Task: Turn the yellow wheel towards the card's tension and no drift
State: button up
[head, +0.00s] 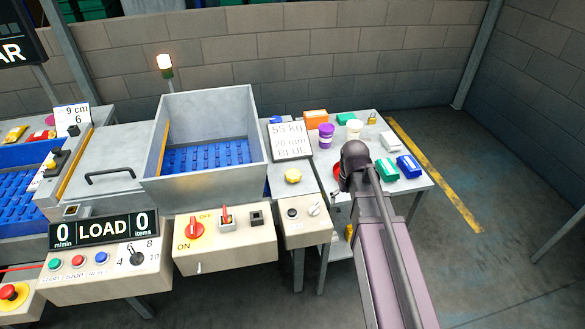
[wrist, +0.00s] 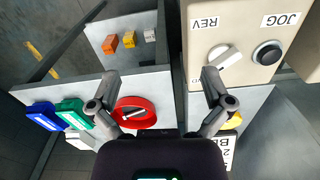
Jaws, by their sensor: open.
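The yellow wheel (head: 293,176) sits on a grey top just in front of the white card (head: 290,141), which reads 55 kg, 20 mm, BLUE. In the wrist view the wheel (wrist: 235,122) is partly hidden behind my right-hand finger, and the card (wrist: 230,145) shows only in part. My gripper (wrist: 159,80) is open and empty, its fingers spread wide. In the head view my gripper (head: 352,165) is right of the wheel, over the side table's near left part, with its fingertips hard to make out. No contact with the wheel is clear.
A control box with a white selector knob (wrist: 224,55) and black JOG button (wrist: 267,53) stands at the near side. A red dish (wrist: 148,110) lies below my gripper. The side table holds a purple tub (head: 326,136) and several packs. The grey hopper (head: 205,185) is left.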

jog(key=w+a+r+n+p, duration=0.35)
jog(key=w+a+r, duration=0.25)
jog(key=w+a, duration=0.45)
notch_tip(320, 180, up, 2)
jog(key=p, duration=0.3)
send_over(293, 174)
jog(key=shift+r+n, duration=0.15)
jog(key=shift+n, duration=0.2)
notch_tip(293, 174, down, 14)
jog(key=b, duration=1.3)
jog(key=shift+r, duration=0.1)
jog(key=c, duration=0.9)
